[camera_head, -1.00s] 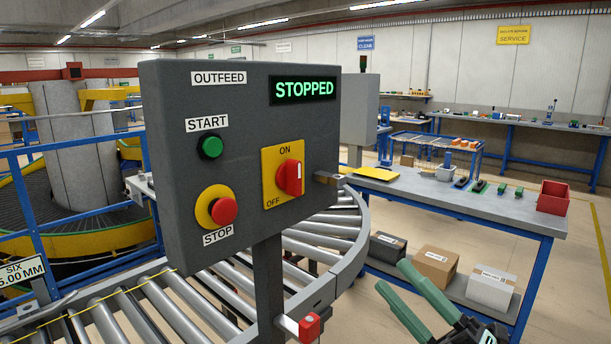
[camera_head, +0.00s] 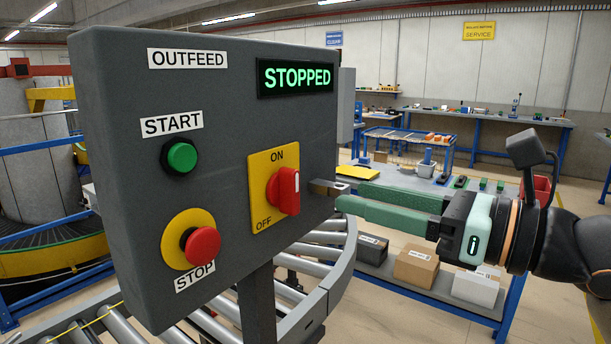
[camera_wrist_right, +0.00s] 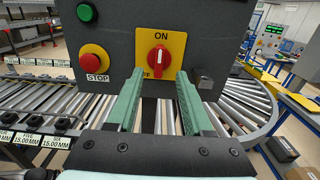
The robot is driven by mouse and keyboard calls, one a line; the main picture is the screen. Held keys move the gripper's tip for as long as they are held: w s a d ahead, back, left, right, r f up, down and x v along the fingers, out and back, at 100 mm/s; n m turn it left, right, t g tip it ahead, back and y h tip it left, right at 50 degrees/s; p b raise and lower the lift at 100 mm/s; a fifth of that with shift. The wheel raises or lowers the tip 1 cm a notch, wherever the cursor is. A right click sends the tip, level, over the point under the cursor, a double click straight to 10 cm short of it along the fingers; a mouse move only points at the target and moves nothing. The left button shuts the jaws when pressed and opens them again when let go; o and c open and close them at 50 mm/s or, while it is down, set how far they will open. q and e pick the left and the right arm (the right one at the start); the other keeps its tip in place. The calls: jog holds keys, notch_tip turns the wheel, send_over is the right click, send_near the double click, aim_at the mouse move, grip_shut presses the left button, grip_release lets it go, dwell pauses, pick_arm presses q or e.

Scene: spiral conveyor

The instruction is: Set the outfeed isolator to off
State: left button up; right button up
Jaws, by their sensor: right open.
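The grey outfeed panel (camera_head: 215,90) carries a yellow plate (camera_head: 262,212) marked ON at the top and OFF at the lower left. The red isolator knob (camera_head: 284,190) on it stands about upright, its white mark toward ON. The knob also shows in the wrist view (camera_wrist_right: 158,59). The display (camera_head: 296,77) reads STOPPED. My right gripper (camera_head: 350,197) is open and empty, to the right of the knob in the head view. In the wrist view its fingertips (camera_wrist_right: 160,74) stand apart, either side of the knob's lower part in the picture; no contact shows. My left gripper is out of view.
The green start button (camera_head: 180,157) and red stop button (camera_head: 202,245) are left of the knob. A metal tab (camera_head: 328,187) juts out at the panel's right edge, close to my fingers in the head view. The roller conveyor (camera_head: 320,275) curves below. Cartons (camera_head: 416,266) sit farther right.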

aim_at(297, 182)
jog(key=p+x, duration=0.2)
jog(key=x, duration=0.7)
grip_shut()
dwell(0.4)
